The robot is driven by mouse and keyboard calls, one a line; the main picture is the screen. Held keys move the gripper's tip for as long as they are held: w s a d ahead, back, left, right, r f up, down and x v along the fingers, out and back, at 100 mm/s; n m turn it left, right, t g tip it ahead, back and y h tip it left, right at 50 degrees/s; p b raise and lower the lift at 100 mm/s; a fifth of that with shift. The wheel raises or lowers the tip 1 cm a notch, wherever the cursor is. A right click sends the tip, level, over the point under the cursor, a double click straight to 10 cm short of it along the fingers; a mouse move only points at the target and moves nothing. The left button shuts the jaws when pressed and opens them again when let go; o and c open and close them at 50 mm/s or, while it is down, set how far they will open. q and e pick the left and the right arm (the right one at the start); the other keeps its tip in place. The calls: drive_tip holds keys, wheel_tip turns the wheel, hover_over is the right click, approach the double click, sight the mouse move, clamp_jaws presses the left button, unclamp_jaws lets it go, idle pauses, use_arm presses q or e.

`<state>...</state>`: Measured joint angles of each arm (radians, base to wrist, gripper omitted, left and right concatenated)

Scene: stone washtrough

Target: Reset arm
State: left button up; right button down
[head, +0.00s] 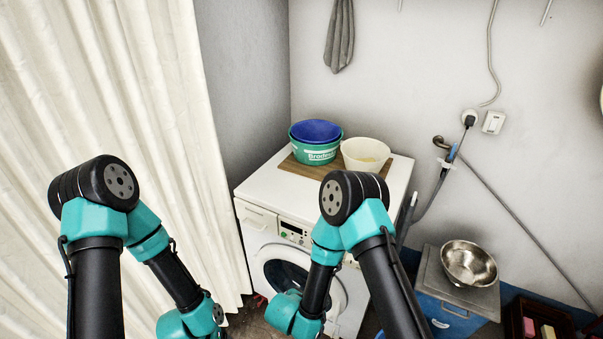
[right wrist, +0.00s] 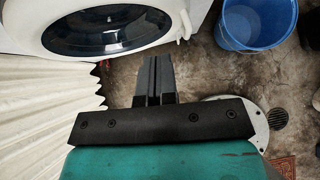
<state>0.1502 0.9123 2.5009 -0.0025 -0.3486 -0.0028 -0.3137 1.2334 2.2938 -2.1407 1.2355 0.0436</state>
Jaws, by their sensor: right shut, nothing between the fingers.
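In the head view my left arm (head: 95,250) and my right arm (head: 372,250) are both bent. Their upper joints are raised and their forearms point down towards the bottom edge. Neither gripper shows in the head view. In the right wrist view my right gripper (right wrist: 154,62) has its two dark fingers together with nothing between them. It is over the floor, in front of the washing machine door (right wrist: 110,25). My left gripper is out of view.
A white washing machine (head: 262,187) stands behind the arms. On its board sit green and blue basins (head: 316,140) and a cream bowl (head: 366,154). A steel bowl (head: 469,264) is at right. A blue bucket (right wrist: 255,25) stands on the floor. A white curtain (head: 130,90) hangs left.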

drive_tip(key=s+d+f+m+g+y, duration=0.1)
drive_tip(key=s+d+m+g+y, duration=0.3)
drive_tip(key=s+d+m+g, duration=0.35)
drive_tip(key=s+d+f+m+g+y, duration=0.1)
drive_tip(key=s+d+m+g+y, duration=0.3)
drive_tip(key=s+m, duration=0.6)
drive_tip(key=w+d+r+m+t+y, duration=0.1)
drive_tip(key=d+m+t, duration=0.4)
drive_tip(key=m, duration=0.8)
drive_tip(key=shift+w+d+r, duration=0.5)
drive_tip(key=shift+w+d, duration=0.3)
drive_tip(key=shift+w, duration=0.2)
